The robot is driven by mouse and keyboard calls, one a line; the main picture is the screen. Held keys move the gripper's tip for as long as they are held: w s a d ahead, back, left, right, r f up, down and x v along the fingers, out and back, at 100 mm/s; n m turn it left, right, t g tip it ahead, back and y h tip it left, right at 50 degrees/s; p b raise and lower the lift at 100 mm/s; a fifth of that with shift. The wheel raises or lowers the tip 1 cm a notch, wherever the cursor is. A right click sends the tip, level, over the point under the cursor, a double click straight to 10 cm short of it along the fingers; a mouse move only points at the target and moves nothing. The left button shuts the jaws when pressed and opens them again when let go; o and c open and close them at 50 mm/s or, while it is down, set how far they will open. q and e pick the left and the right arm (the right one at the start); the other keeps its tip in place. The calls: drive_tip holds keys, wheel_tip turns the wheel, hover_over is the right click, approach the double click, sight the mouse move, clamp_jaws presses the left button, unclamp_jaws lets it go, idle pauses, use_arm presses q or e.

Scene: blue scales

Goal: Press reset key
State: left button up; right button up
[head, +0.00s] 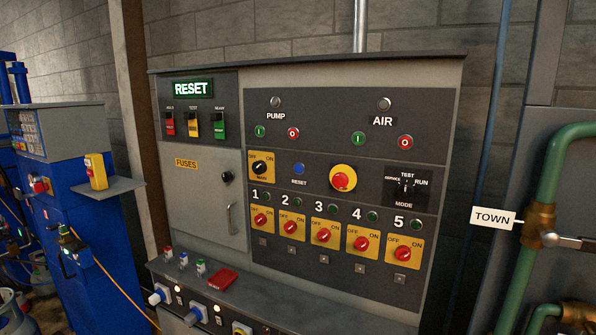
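The blue reset key (299,168) is a small round button on the dark control panel, with the label RESET under it. It sits between the yellow MAIN switch plate (261,166) and the red emergency button on a yellow ring (343,178). A lit green RESET sign (193,89) glows at the panel's upper left. Neither of my grippers is in the head view, and nothing covers the reset key.
A ledge (270,295) with small switches, a red block (222,279) and sockets juts out below the panel. A blue machine (75,190) stands at left. A green pipe (548,180) with a TOWN tag (493,217) runs at right. The space before the panel looks clear.

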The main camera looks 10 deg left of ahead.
use_arm(q)
clamp_jaws()
idle(1.4)
